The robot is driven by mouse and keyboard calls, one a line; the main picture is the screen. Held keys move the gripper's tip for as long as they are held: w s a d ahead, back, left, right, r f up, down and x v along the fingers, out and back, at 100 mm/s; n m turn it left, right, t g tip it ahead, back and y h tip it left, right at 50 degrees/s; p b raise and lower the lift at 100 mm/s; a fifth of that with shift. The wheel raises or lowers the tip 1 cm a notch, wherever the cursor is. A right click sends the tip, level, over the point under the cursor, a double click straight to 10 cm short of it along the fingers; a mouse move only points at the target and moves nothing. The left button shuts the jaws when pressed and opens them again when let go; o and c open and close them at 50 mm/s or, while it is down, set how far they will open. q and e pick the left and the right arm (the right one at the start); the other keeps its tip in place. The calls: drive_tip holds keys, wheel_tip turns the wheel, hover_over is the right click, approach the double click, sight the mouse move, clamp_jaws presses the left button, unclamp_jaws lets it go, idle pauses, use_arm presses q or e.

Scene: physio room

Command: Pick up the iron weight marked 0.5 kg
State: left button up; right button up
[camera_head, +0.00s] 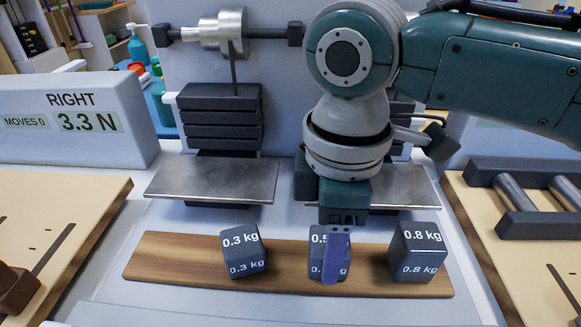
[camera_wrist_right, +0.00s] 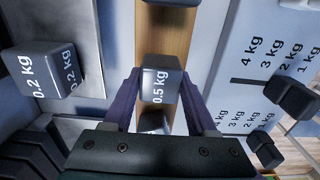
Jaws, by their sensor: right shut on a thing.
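The iron weight marked 0.5 kg (camera_head: 316,240) is a dark grey block at the middle of a wooden board (camera_head: 185,252). It also shows in the right wrist view (camera_wrist_right: 160,82), its label turned sideways. My right gripper (camera_head: 335,258) comes down over it from above, and its purple fingers (camera_wrist_right: 158,100) are shut on its sides. One finger covers part of the label in the head view. The weight looks level with its neighbours; I cannot see any gap under it. My left gripper is not in view.
A 0.3 kg weight (camera_head: 243,252) stands left on the board and a 0.8 kg weight (camera_head: 418,252) right. A 0.2 kg weight (camera_wrist_right: 42,80) shows by a metal plate (camera_head: 213,180). Stacked dark slabs (camera_head: 220,118) stand behind.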

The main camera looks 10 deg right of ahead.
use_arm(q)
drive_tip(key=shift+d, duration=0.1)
use_arm(e)
clamp_jaws()
drive_tip(key=shift+r, duration=0.1)
